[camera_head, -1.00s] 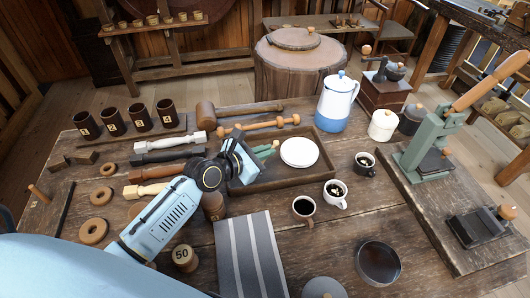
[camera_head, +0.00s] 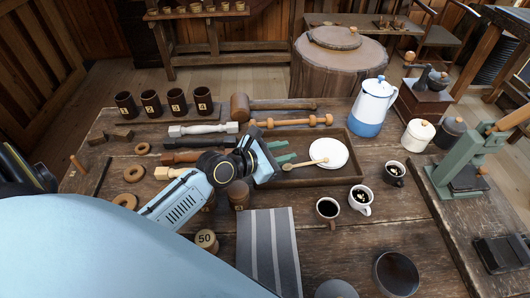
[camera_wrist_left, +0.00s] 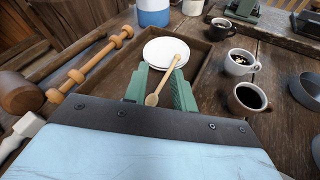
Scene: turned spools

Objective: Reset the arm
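My left gripper (camera_head: 285,152) reaches in from the left over the wooden tray (camera_head: 340,181), its green fingers pointing at the white plates (camera_head: 332,150). In the left wrist view the gripper (camera_wrist_left: 160,88) is open, with a clear gap between its fingers. A wooden spoon (camera_head: 305,163) rests with one end on the plates; in the left wrist view the spoon (camera_wrist_left: 153,99) has its bowl end in the gap between the fingers. I see no finger closed on it. My right gripper is not in view.
Mugs of dark drink (camera_head: 328,209) stand right of a striped cloth (camera_head: 268,250). A blue-white pot (camera_head: 371,108) stands behind the tray. A mallet (camera_head: 240,106), turned spindles (camera_head: 203,129) and dark cups (camera_head: 151,103) lie or stand at the back left. A green press (camera_head: 456,165) is at right.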

